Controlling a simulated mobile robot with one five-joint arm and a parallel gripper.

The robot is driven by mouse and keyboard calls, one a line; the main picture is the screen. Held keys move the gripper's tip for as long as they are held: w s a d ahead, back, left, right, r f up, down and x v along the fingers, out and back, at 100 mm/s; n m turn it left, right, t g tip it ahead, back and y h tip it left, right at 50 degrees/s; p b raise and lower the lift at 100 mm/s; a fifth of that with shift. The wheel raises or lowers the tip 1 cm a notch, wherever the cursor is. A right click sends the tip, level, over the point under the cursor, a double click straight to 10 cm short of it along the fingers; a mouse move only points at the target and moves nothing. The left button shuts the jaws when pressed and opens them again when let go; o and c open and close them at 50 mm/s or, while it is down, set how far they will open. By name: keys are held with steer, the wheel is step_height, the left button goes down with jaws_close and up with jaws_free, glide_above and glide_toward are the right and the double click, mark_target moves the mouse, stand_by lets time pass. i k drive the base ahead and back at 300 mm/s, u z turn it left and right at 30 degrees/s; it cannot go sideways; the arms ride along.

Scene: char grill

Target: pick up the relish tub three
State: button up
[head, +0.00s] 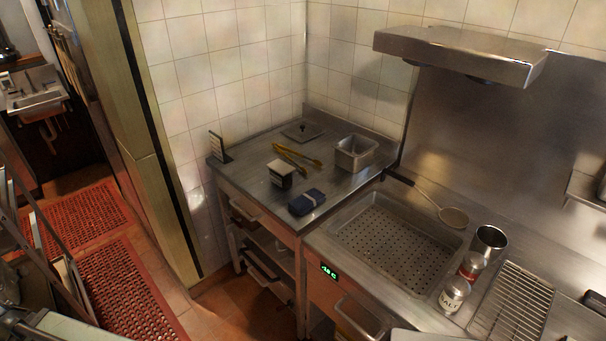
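No tub marked as relish or three can be made out. A small open steel tub (356,153) stands at the back right of the steel counter (243,160), and its contents cannot be told. A small dark box with a white top (281,174) stands on the same counter, left of the steel tub. Whether either is a relish tub cannot be told. My gripper is not in view.
Yellow-handled tongs (297,157), a dark lid (302,132) and a dark blue folded cloth (307,202) lie on the counter. To the right are a perforated pan (395,240), a skimmer (453,217), a steel cup (489,243), a salt shaker (454,294) and a wire rack (515,300).

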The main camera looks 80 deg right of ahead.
mark_target(282, 173)
steer(key=z, duration=0.9)
steer(key=i, duration=0.85)
steer(key=z, duration=0.65)
